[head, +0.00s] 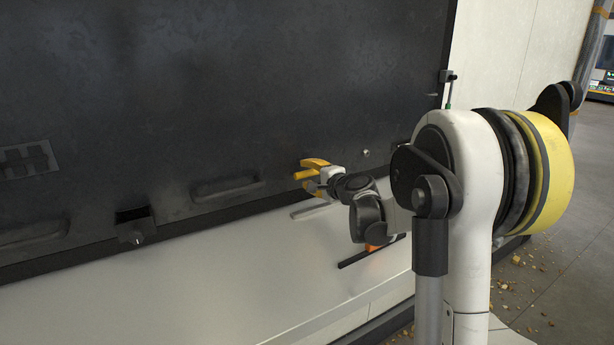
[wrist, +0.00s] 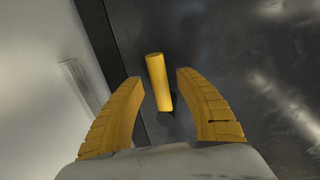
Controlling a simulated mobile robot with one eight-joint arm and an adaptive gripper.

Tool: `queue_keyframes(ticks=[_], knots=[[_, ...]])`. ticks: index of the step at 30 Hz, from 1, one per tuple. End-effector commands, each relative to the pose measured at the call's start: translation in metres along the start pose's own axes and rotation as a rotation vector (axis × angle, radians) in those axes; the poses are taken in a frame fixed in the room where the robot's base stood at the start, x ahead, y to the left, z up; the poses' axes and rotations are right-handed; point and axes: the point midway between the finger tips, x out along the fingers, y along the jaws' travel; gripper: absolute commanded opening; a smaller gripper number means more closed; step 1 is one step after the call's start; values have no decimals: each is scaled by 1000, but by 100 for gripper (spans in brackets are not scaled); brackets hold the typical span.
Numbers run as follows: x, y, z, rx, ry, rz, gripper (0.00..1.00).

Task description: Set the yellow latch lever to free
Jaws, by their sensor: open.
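The yellow latch lever (wrist: 159,82) is a short yellow rod on the dark panel. In the wrist view it lies between the two yellow fingers of my gripper (wrist: 160,77), with dark gaps on both sides. The fingers are open and no contact with the lever shows. In the head view my gripper (head: 311,173) is at the lower part of the dark panel, just above the pale ledge. The lever (head: 303,175) shows there as a short yellow rod by the fingers, partly hidden. The lever's base and any position marking cannot be made out.
The large dark panel (head: 220,90) stands upright behind a pale, wide ledge (head: 190,285). A pale grey bar (head: 314,209) lies on the ledge below my gripper. The ledge's left part is clear.

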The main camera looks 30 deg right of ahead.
Motion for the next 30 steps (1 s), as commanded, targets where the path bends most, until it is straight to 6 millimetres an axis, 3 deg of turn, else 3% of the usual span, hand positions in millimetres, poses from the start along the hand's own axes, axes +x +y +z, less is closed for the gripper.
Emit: queue_keyframes(ticks=[10,14,15,30], knots=[[5,0,0,-1,0,0,41],[5,0,0,-1,0,0,3],[5,0,0,-1,0,0,0],[4,-2,0,35,-6,0,0]])
